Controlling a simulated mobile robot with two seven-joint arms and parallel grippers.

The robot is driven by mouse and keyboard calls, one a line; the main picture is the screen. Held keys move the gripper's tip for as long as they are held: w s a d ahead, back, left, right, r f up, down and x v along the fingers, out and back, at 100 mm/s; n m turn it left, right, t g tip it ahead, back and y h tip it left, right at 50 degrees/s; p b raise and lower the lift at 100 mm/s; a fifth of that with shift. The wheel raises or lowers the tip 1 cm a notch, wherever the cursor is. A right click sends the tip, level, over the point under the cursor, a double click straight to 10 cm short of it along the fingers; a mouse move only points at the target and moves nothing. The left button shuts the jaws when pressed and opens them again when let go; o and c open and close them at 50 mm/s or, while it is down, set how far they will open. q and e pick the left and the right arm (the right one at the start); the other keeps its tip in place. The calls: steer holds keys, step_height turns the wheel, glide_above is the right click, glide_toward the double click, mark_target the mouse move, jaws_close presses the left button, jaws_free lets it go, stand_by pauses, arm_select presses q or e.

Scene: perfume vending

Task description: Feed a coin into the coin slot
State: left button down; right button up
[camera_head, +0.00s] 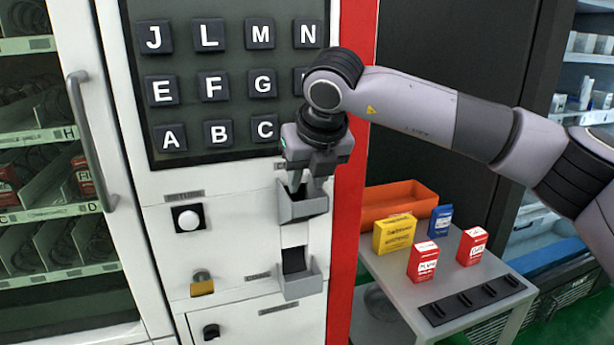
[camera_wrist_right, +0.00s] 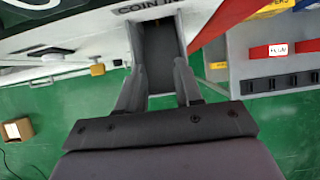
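The coin inlet (camera_head: 303,205), a grey box-like hopper, sticks out from the white machine front below the letter keys. In the right wrist view its dark inside (camera_wrist_right: 158,48) shows beneath a label (camera_wrist_right: 148,9) that reads "COIN I" before it is cut off. My right gripper (camera_head: 308,185) points down at the hopper's mouth. In the right wrist view my right gripper (camera_wrist_right: 158,88) has its fingers spread apart on either side of the hopper opening. I see no coin between them or elsewhere. My left gripper is not in view.
A second grey hopper (camera_head: 300,283) sits below. A white round button (camera_head: 188,220) and a yellow padlock (camera_head: 202,284) are to its left. A side table (camera_head: 400,285) at right carries an orange bin (camera_head: 400,198), several small boxes and a black slotted strip (camera_head: 472,300).

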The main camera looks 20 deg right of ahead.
steer(key=b+v, duration=0.1)
steer(key=v, duration=0.6)
stand_by(1.0)
